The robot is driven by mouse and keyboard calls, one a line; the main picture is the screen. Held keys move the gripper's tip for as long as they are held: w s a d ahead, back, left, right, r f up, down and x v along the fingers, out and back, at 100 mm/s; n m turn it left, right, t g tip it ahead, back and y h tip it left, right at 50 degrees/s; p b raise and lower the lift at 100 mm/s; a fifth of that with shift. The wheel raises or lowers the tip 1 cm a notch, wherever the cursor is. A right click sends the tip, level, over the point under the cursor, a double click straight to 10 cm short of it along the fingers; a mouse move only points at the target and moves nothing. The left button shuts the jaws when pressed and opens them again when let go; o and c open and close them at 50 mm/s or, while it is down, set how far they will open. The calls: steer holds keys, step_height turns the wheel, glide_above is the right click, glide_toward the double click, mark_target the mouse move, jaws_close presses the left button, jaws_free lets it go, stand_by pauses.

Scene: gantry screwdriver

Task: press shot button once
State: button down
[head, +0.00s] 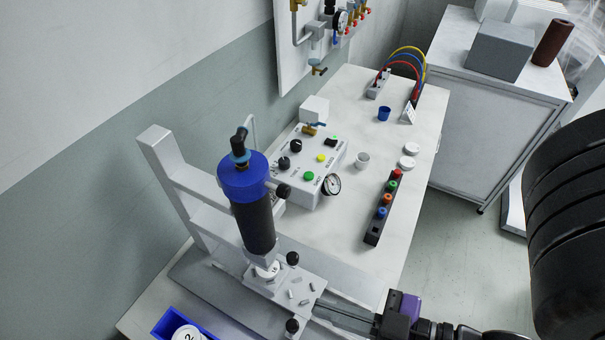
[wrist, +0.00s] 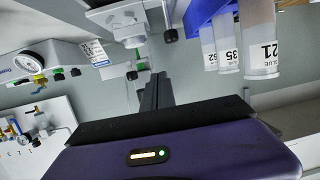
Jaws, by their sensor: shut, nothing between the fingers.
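A white control box (head: 312,165) stands on the bench in the head view. It carries black knobs, a yellow button (head: 320,157), a green button (head: 309,176) and a round gauge (head: 331,184). The print beside the buttons is too small to read surely, so I cannot tell which is the shot button. The box also shows at the left of the wrist view (wrist: 50,58). My gripper (head: 318,308) is shut and empty, low in the head view beside the fixture plate, well apart from the box. Its dark fingers show in the wrist view (wrist: 152,78).
A blue-capped black cylinder (head: 258,215) stands over the fixture plate (head: 290,290), between my gripper and the box. A dark strip with coloured knobs (head: 383,208) lies right of the box. A blue rack (wrist: 205,12) holds labelled tubes. Bench between box and strip is mostly clear.

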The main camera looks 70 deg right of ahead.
steer(key=w+d+r+m+t+h+p, duration=0.1)
steer(key=w+d+r+m+h+p, duration=0.25)
steer(key=w+d+r+p, duration=0.2)
steer(key=m+g+y+p, duration=0.45)
steer(key=g+p, duration=0.25)
steer(key=p, duration=0.7)
glide_above(313, 176)
steer(key=shift+r+m+h, duration=0.2)
steer(key=shift+m+h, duration=0.1)
step_height(313, 176, down, 7)
steer(key=b, duration=0.6)
steer(key=shift+f+b, duration=0.45)
steer(key=shift+f, duration=0.45)
